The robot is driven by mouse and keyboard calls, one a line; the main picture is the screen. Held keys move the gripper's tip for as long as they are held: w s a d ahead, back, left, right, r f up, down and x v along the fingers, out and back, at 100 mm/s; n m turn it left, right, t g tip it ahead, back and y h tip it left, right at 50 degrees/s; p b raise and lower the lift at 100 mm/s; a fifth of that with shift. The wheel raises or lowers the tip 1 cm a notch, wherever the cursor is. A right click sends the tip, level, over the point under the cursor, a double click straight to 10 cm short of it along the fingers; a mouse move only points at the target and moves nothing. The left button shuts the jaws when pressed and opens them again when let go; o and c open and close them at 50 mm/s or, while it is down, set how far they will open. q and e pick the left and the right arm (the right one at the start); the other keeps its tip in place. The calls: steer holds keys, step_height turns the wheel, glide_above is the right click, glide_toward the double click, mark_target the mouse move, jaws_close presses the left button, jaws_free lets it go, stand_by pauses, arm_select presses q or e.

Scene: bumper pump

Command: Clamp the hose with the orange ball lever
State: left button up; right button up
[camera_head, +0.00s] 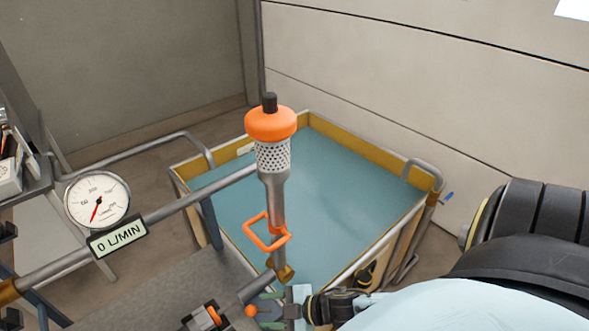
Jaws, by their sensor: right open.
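The small orange ball (250,311) of the lever shows low in the head view, below the brass fitting (285,273). My right gripper (266,311) comes in from the right, and its greenish fingers point left toward the ball. It is open, with the ball at or just beyond its fingertips; I cannot tell whether they touch. The lever's arm is hidden by the gripper. A short grey tube (256,287) runs down-left from the brass fitting; I cannot tell whether it is the hose. My left gripper is not in view.
An upright pump (273,157) with an orange cap and an orange loop handle (267,232) stands just behind. A gauge (97,200) and a "0 L/MIN" display (117,238) are at left. A grey bench (165,290) lies at lower left.

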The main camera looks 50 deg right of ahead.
steer(key=v, duration=0.7)
stand_by(0.4)
